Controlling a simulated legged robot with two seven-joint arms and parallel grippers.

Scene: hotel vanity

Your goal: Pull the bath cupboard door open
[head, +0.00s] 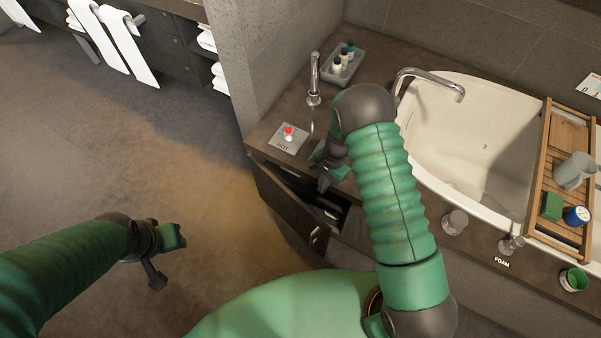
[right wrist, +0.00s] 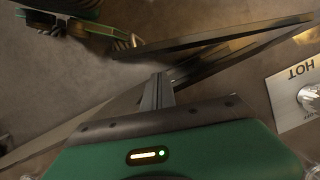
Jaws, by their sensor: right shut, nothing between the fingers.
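The bath cupboard door (head: 287,208) is dark, with a small brass handle (head: 316,236). It stands partly open, swung out from the tub surround, and a dark gap shows behind it. My right gripper (head: 326,180) is shut and empty, above the gap at the counter's edge; whether it touches the door is unclear. In the right wrist view, its closed fingers (right wrist: 157,90) show near the door's dark edge (right wrist: 210,42). My left gripper (head: 170,258) is open and empty over the floor at the left, well away from the door.
The counter holds a HOT plate with a red-topped knob (head: 288,132), a spout (head: 314,80) and a bottle tray (head: 343,65). The bathtub (head: 470,140) with a wooden caddy (head: 551,190) is at right. Floor left of the door is clear.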

